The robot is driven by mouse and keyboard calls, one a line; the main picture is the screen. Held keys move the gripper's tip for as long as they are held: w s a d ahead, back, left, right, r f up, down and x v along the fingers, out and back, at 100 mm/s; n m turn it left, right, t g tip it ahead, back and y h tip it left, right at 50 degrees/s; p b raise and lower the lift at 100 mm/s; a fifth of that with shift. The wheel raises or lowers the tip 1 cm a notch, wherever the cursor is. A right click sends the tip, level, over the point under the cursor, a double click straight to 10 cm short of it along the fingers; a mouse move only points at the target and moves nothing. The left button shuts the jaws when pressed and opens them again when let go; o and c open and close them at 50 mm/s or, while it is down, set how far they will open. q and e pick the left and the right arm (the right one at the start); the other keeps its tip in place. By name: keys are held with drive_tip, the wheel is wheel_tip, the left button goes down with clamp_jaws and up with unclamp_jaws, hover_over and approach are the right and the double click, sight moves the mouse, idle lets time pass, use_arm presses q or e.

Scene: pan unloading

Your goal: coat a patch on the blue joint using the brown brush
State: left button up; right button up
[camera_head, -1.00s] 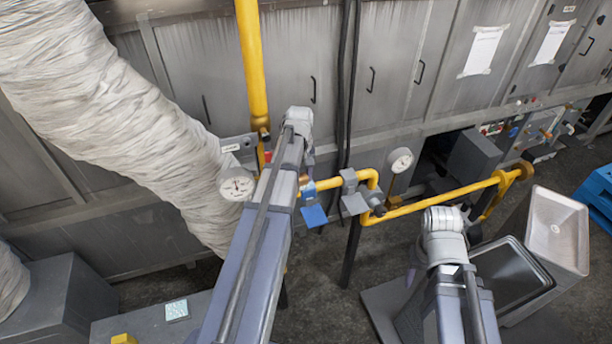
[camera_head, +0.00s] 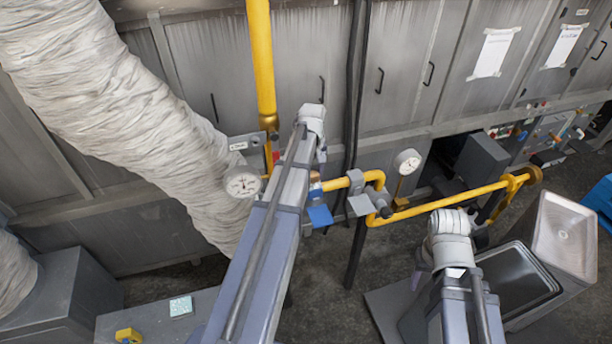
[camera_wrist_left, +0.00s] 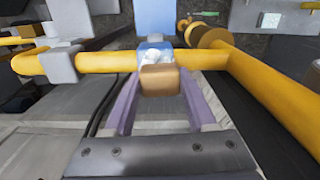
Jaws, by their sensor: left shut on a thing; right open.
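The blue joint (camera_wrist_left: 153,50) sits on the yellow pipe, with whitish lumps on its face in the left wrist view. It also shows beside my left arm in the head view (camera_head: 316,188). My left gripper (camera_wrist_left: 158,95) has its purple fingers closed on the brown brush (camera_wrist_left: 160,79), a small brown block. The brush overlaps the joint's near edge in the left wrist view; I cannot tell whether they touch. In the head view my left arm hides the gripper.
Yellow pipe (camera_wrist_left: 205,58) runs both sides of the joint, with a blue plate (camera_head: 320,215) beside it. Gauges (camera_head: 242,183) and (camera_head: 406,162) flank the area. A wrapped duct (camera_head: 120,120) fills the left. Open trays (camera_head: 565,235) stand at right.

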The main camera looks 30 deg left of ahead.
use_arm(q)
drive_tip(key=shift+w+d, duration=0.25)
drive_tip(key=shift+w, duration=0.1)
drive_tip(key=shift+w+d, duration=1.05)
drive_tip(key=shift+w, duration=0.05)
drive_tip(key=shift+s, duration=0.15)
drive_tip(key=shift+s+a, duration=1.05)
drive_tip(key=shift+s+a, duration=0.1)
